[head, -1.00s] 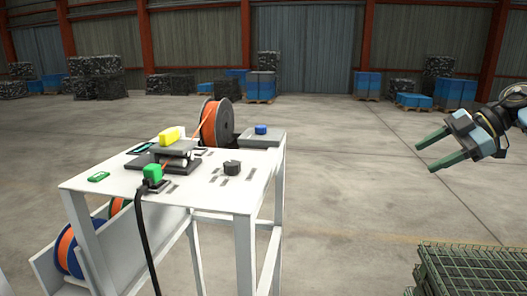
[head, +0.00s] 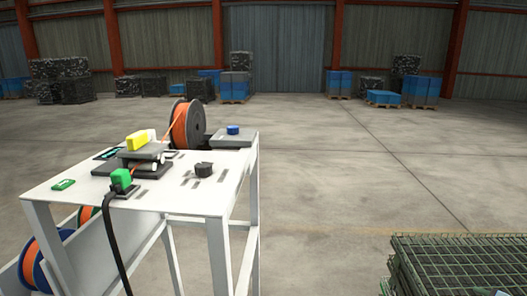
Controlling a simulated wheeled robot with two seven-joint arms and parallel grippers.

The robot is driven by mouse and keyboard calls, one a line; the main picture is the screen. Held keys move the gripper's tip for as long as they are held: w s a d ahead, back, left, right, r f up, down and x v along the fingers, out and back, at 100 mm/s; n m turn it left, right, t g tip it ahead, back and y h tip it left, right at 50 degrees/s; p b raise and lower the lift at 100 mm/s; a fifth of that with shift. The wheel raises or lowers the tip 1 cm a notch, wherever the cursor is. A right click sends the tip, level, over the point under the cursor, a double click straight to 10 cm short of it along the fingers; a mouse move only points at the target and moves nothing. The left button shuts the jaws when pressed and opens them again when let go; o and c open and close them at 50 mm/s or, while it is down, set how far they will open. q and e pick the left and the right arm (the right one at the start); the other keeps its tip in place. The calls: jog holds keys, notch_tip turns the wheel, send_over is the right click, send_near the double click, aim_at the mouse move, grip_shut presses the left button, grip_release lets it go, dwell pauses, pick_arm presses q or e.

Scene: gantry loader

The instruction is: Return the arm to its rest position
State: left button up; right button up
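Neither of my grippers shows clearly in the head view now. A small pale patch at the lower right edge, over the green wire crate (head: 455,262), may be part of my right arm, but no fingers are seen there. The white table (head: 75,193) stands at the left with a small machine on it. An orange spool (head: 186,125) stands upright at its back. A green block (head: 121,179) with a black cable (head: 113,235) sits at the front of the machine, and a yellow block (head: 137,141) is on top.
A grey tray (head: 228,141) at the table's back corner holds a blue round piece (head: 233,130). A black knob (head: 203,169) sits on the tabletop. The floor (head: 330,190) between table and crate is clear. Stacked blue crates (head: 236,85) stand far back.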

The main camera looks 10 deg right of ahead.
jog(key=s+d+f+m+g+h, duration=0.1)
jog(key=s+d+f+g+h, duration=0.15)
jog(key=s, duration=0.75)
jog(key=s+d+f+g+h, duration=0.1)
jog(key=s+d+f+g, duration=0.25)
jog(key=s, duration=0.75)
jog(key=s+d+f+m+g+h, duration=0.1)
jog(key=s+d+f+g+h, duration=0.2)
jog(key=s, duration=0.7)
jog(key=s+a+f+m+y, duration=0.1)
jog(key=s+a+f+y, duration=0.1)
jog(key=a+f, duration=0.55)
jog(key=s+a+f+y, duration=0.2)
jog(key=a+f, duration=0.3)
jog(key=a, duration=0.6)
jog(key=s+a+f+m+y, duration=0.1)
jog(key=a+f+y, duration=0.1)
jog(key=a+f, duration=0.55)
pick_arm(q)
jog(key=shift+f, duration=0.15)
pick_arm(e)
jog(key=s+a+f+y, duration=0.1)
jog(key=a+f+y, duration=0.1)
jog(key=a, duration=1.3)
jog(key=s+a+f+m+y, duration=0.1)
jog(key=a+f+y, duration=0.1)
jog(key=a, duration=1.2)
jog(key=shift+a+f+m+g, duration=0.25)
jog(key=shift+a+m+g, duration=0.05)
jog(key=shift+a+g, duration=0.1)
